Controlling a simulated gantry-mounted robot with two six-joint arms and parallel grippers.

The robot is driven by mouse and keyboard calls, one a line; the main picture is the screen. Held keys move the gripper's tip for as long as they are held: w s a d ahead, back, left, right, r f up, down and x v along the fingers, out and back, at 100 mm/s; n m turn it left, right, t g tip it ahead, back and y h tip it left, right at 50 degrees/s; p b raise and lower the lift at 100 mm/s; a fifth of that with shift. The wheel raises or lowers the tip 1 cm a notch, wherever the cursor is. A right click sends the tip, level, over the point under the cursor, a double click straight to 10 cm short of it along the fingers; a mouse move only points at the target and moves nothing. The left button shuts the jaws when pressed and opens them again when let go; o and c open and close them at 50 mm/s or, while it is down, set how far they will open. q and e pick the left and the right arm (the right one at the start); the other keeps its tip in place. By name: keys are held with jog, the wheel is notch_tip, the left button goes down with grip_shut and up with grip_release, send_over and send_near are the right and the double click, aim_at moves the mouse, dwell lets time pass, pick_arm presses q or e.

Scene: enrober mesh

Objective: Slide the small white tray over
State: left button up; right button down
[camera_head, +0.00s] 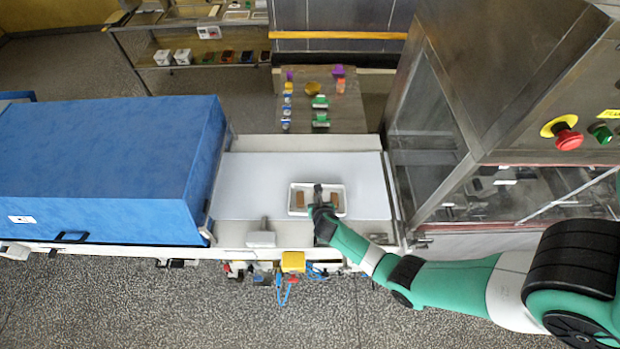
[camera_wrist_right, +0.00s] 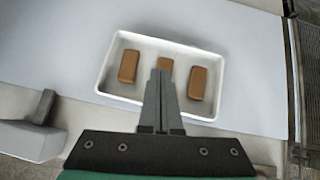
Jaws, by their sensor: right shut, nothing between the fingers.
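The small white tray (camera_head: 294,207) lies on the pale belt surface (camera_head: 250,180) between the blue cover and the steel machine. In the right wrist view the tray (camera_wrist_right: 115,72) holds three brown bars; the middle bar (camera_wrist_right: 165,66) is partly hidden by the fingers. My right gripper (camera_head: 318,188) reaches in from the lower right. Its fingertips (camera_wrist_right: 160,75) are shut and empty and appear over the tray's near side; I cannot tell whether they touch it. My left gripper is not in view.
A blue covered machine (camera_head: 110,165) stands left. A steel cabinet with a red button (camera_head: 568,139) stands right. The belt is clear on both sides of the tray. A grey-white block (camera_head: 261,239) sits at the front edge. Small coloured items stand on a table behind.

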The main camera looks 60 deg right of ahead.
jog(key=b+x, duration=0.2)
jog(key=x, duration=0.1)
jog(key=b+x, duration=0.2)
jog(key=x, duration=0.1)
jog(key=d+b+x, duration=0.1)
jog(key=b+x, duration=0.1)
jog(key=x, duration=0.1)
jog(key=shift+s+d+r+b, duration=0.2)
jog(key=shift+s+r+b, duration=0.05)
jog(key=shift+b, duration=0.15)
jog(key=shift+d, duration=0.15)
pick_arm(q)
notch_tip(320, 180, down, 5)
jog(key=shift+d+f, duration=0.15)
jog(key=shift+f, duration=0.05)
pick_arm(e)
jog(key=shift+w, duration=0.1)
